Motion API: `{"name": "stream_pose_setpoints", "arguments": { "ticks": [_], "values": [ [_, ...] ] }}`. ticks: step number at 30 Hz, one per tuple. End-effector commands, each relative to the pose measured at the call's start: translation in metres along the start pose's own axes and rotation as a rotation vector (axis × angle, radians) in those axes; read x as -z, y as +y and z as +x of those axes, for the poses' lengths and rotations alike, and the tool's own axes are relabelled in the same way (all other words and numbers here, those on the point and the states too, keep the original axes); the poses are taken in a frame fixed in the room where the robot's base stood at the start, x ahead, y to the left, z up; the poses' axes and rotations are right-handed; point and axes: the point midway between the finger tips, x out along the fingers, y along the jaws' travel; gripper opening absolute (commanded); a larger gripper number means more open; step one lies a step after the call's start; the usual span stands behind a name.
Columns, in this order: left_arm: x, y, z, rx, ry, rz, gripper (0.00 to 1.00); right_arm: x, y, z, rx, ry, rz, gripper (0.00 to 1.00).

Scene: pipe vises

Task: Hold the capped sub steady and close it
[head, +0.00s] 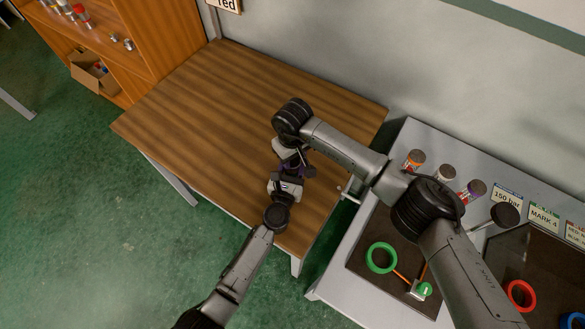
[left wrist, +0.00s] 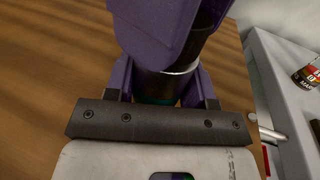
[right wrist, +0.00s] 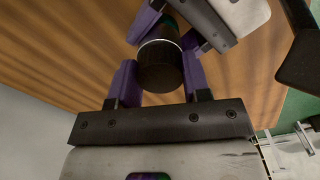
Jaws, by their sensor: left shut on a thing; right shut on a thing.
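The capped sub shows in the right wrist view as a dark round cap (right wrist: 160,68) with a bright metal rim, above a dark body with a green tint. My right gripper (right wrist: 158,80) has its purple fingers on both sides of the cap. My left gripper (left wrist: 165,88) is shut on the sub's body; a silver band (left wrist: 168,82) and some teal show between its fingers. In the head view, my left gripper (head: 289,178) and right gripper (head: 291,163) meet over the wooden table, and they hide most of the sub. The cap's seating cannot be told.
The wooden table (head: 200,110) is otherwise bare. To the right, a grey bench (head: 420,145) carries several capped jars, label plates, a green ring (head: 381,258) and a red ring (head: 521,296). An orange-brown shelf (head: 150,35) stands at the back left.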

Motion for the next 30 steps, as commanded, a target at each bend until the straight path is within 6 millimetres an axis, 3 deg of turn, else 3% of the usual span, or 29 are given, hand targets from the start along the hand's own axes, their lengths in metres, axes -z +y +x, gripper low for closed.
{"name": "stream_pose_setpoints", "arguments": {
  "ticks": [4, 10, 30],
  "values": [
    [0.0000, 0.0000, 0.0000, 0.000, 0.000, 0.000, 0.00, 0.0000, 0.0001, -0.0001, 0.000, 0.000, 0.000, 0.15],
    [0.0000, 0.0000, 0.0000, 0.000, 0.000, 0.000, 0.00, -0.0001, 0.0004, -0.0002, -0.001, -0.001, 0.132, 0.15],
    [0.0000, 0.0003, 0.0001, -0.001, 0.000, 0.000, 0.00, -0.0004, 0.0007, 0.0009, -0.001, -0.001, 1.496, 0.15]
  ]
}}
